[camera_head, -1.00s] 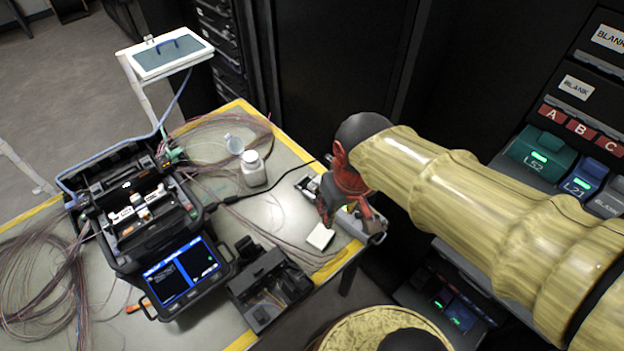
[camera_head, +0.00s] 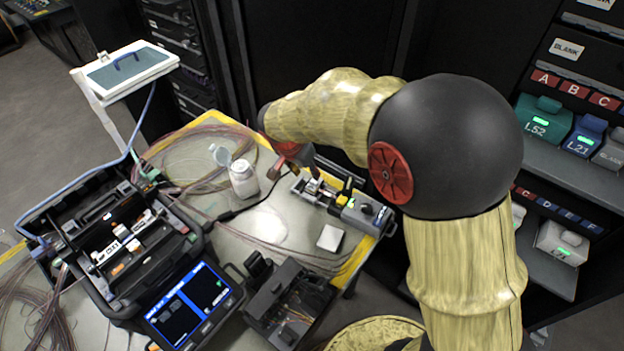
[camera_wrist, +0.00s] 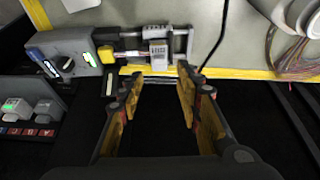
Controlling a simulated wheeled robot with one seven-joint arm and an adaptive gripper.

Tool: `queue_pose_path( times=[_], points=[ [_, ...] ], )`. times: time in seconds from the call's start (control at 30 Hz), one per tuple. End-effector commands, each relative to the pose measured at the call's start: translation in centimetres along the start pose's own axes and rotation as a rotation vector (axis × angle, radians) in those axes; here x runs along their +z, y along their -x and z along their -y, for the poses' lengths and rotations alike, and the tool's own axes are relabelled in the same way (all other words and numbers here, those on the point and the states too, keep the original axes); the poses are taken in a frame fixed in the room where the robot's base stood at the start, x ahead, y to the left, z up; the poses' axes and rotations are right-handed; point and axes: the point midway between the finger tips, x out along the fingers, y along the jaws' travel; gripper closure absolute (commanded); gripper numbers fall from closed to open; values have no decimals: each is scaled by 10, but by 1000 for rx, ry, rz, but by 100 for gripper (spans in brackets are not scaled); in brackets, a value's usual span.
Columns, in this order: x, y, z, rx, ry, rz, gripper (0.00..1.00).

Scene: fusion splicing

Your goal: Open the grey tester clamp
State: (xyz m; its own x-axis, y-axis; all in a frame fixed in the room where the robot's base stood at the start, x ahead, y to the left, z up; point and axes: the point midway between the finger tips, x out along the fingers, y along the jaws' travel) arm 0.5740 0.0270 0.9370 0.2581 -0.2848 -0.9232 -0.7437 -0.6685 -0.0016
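The grey tester (camera_head: 364,214) sits at the table's right end, with a knob and small lit displays. It also shows in the wrist view (camera_wrist: 70,52). Its metal rail section carries a small light-grey clamp block (camera_wrist: 158,55); whether it is shut I cannot tell. My gripper (camera_wrist: 157,80) is open and empty. Its yellow-padded fingers point at the rail section, with the clamp block beyond and between the tips; I see no contact. In the head view my gripper (camera_head: 298,162) is near the rail's far side, mostly hidden by my wrist.
A white pad (camera_head: 330,238) lies in front of the tester. A white bottle (camera_head: 243,180) with its lid open, loose fibres and the splicer (camera_head: 120,250) are to the left. A black open box (camera_head: 290,300) is at the front. Dark racks stand behind and right.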

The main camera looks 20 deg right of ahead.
Motion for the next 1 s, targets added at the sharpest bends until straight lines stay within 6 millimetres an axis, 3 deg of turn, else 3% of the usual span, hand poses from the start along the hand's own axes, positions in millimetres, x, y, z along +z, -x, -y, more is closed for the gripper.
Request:
queue_pose_path(
  times=[0.53,0.87,1.0],
  points=[
    [2,-71,-2,4,0,3,65],
    [1,-76,-1,1,1,1,65],
    [1,-76,-1,1,1,1,73]
  ],
)
